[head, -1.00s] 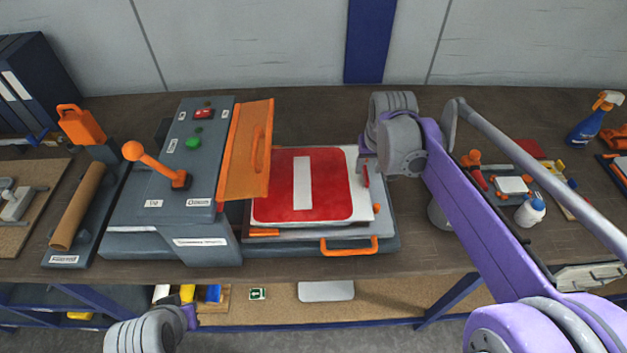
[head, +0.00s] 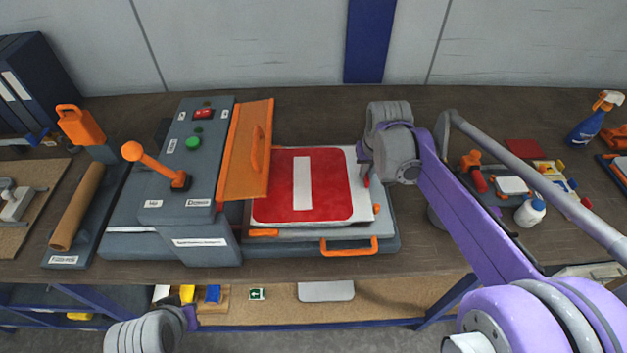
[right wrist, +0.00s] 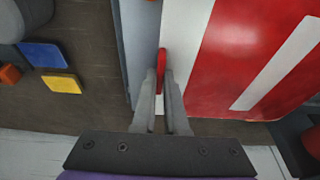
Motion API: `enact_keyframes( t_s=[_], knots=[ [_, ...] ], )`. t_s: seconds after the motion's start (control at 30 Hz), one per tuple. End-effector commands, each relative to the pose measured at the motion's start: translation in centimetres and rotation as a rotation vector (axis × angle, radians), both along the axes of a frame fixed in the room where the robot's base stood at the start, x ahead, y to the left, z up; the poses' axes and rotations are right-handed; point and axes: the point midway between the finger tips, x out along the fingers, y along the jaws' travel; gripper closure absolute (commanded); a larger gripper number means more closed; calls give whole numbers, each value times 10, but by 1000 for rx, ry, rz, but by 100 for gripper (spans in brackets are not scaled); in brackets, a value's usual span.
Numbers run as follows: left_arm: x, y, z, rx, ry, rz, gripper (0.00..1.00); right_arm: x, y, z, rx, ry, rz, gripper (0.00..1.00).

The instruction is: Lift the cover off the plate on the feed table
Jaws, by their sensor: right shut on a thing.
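The plate (head: 328,203), a red square sign with a white bar and pale border, lies flat on the grey feed table (head: 390,243). I cannot make out a separate cover over its face. A small red tab (head: 366,181) sits at the plate's right edge; it also shows in the right wrist view (right wrist: 161,58). My right gripper (head: 364,170) is at that edge, its fingers (right wrist: 160,82) shut on the red tab. At bottom left of the head view only my left wrist shows; its fingers are out of view.
A grey machine with an orange lever (head: 150,163) and raised orange guard (head: 236,165) stands left of the plate. An orange handle (head: 349,246) is at the feed table's front. A tool tray (head: 500,205) and white bottle (head: 530,211) lie right, near my right arm.

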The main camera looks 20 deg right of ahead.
Motion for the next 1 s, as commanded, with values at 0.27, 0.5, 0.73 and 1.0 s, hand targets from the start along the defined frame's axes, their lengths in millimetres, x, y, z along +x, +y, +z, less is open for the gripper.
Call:
enact_keyframes(
  t_s=[0.27, 0.5, 0.73, 1.0],
  knots=[
    [0, 0, 0, 0, 0, 0, 100, 0, 0, 3, 0, 0, 0, 100],
    [1, 0, 3, 0, -2, 0, 100, 0, 0, 32, 0, 0, 0, 100],
    [3, 0, 7, 0, -5, 0, 100, 0, 0, 78, 0, 0, -1, 100],
    [5, 0, 11, 0, -9, 0, 100, 0, 0, 105, 0, -1, 0, 100]
  ],
)
